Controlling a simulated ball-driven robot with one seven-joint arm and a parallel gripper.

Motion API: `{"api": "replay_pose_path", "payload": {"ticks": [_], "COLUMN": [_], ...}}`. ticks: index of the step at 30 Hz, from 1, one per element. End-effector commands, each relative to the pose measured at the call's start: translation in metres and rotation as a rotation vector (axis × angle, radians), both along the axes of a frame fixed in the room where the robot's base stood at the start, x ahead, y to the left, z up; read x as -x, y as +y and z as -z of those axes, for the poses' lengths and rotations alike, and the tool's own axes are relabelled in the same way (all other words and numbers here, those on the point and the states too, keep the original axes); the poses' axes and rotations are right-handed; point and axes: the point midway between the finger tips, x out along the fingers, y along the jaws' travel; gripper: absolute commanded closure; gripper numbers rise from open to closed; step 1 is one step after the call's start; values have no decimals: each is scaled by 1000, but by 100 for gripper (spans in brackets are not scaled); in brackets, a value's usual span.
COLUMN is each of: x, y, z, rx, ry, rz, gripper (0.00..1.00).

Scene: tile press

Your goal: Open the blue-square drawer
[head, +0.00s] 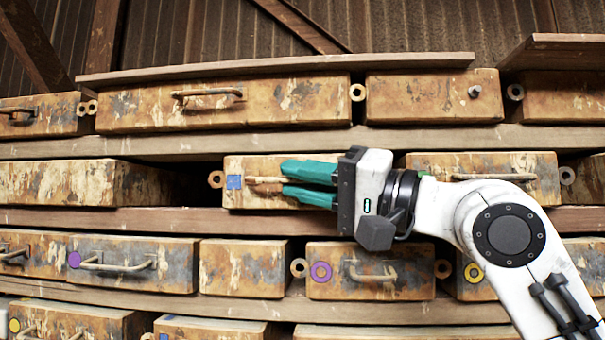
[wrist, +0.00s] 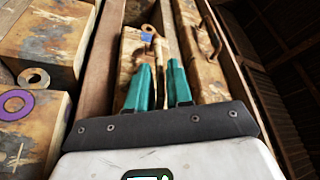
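The blue-square drawer (head: 228,202) has a rusty, peeling front in the middle row, with a blue square (head: 234,182) at its left end. Its brown bar handle (head: 262,181) runs sideways and passes between my teal fingers. My gripper (head: 283,181) reaches in from the right and is shut on the handle, with one finger above and one below. The fingers hide the handle's right part. In the wrist view the blue square (wrist: 147,38) lies just beyond the fingertips of my gripper (wrist: 158,66). The drawer seems closed or nearly so.
A drawer with a purple ring (head: 321,271) is below. A drawer with a bar handle (head: 495,177) is to the right, partly behind my arm. A dark gap (head: 200,187) lies to the left, beside another drawer (head: 60,183). Wooden shelf boards (head: 120,218) separate the rows.

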Motion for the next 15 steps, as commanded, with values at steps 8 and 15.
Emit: {"api": "replay_pose_path", "payload": {"ticks": [8,15], "x": [-1,-1], "y": [2,2], "z": [0,0], "rx": [0,0], "ry": [0,0], "rz": [0,0], "gripper": [80,100]}}
